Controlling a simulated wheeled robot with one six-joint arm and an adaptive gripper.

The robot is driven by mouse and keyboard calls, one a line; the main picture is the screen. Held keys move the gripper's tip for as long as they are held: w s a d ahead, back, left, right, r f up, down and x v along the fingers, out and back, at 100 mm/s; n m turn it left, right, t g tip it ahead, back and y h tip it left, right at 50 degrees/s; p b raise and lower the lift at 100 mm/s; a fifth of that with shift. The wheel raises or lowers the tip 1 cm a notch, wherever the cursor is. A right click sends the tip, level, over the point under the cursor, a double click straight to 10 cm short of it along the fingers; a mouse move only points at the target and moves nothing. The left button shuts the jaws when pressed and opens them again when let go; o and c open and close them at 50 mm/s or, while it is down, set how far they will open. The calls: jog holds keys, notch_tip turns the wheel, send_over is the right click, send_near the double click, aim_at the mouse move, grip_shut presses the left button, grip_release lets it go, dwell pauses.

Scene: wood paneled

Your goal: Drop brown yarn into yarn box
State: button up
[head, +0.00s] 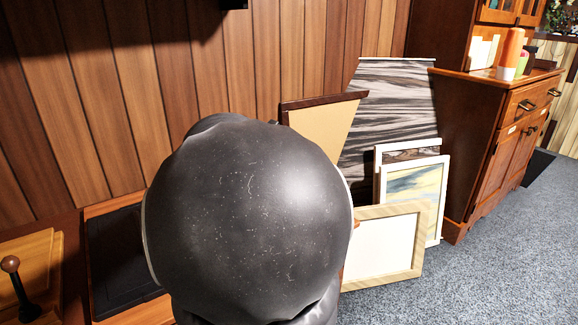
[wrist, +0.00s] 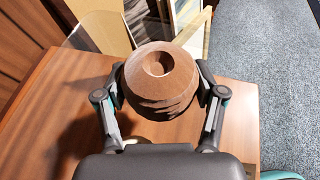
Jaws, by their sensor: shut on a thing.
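My gripper (wrist: 160,90) is in the wrist view, its two fingers shut on a brown, rounded thing with a round hollow in its top. I take it as the brown yarn (wrist: 178,88), though its surface looks smooth and wood-like. It is held over a reddish-brown wooden surface (wrist: 237,115); the gap below it cannot be judged. In the head view my dark arm fills the middle and hides the gripper and the yarn. I cannot make out a box that is surely the yarn box in either view.
Framed pictures (head: 415,207) lean by the paneled wall. A wooden cabinet (head: 490,130) stands right. Grey carpet (head: 500,270) is clear at lower right.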

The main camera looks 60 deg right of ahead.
dwell(0.3)
jog(key=o, duration=1.2)
jog(key=v, duration=1.2)
jog(key=shift+f, duration=0.1)
